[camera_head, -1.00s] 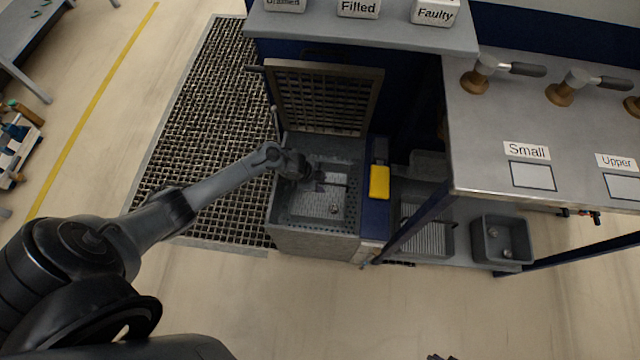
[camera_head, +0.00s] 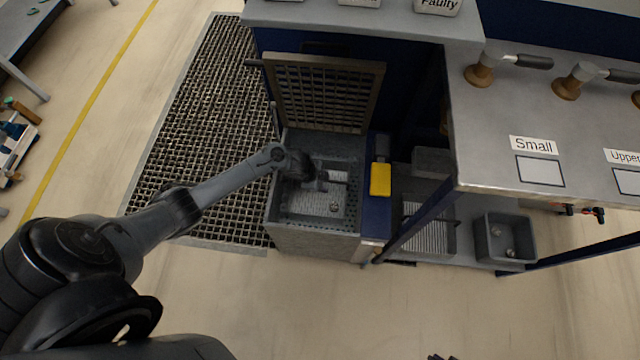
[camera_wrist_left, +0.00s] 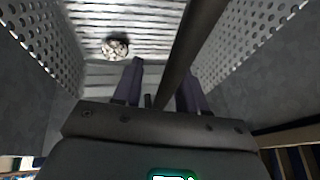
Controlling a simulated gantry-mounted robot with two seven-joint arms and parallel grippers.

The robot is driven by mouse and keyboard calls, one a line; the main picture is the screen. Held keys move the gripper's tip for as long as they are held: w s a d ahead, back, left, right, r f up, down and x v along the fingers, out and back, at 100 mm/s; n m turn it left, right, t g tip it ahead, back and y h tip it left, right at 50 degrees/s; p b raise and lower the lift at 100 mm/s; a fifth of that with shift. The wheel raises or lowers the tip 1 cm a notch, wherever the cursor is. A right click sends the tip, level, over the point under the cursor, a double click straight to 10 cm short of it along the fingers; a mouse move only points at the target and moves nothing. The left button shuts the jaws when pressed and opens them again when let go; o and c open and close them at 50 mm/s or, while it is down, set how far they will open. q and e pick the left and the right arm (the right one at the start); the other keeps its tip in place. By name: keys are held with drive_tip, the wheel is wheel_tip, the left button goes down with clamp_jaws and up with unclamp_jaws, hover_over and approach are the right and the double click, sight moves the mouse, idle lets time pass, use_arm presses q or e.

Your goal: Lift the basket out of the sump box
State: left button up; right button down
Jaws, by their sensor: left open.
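The sump box (camera_head: 312,242) is a grey open box below the raised grate lid. The basket (camera_head: 310,222) sits inside it, with perforated grey walls; its wall also shows in the wrist view (camera_wrist_left: 42,42). A small round metallic item (camera_head: 333,208) lies on the basket's ribbed bottom (camera_wrist_left: 150,45). My left gripper (camera_head: 324,184) is down at the box opening. In the wrist view, its two fingers (camera_wrist_left: 160,85) are apart, and a dark bar (camera_wrist_left: 205,30), apparently the basket's handle, runs between them. Contact cannot be told. My right gripper is at most a dark shape at the bottom edge.
The grate lid (camera_head: 325,95) stands raised behind the box. A yellow block (camera_head: 380,180) is on the blue post at its right. Open floor (camera_head: 300,310) lies in front.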

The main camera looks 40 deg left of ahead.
idle(0.3)
use_arm(q)
clamp_jaws()
idle(0.4)
wheel_tip(320, 180, up, 12)
drive_tip(key=p, duration=0.8)
drive_tip(key=shift+r, duration=0.1)
wheel_tip(320, 180, up, 16)
drive_tip(key=p, duration=1.7)
drive_tip(key=shift+r, duration=0.1)
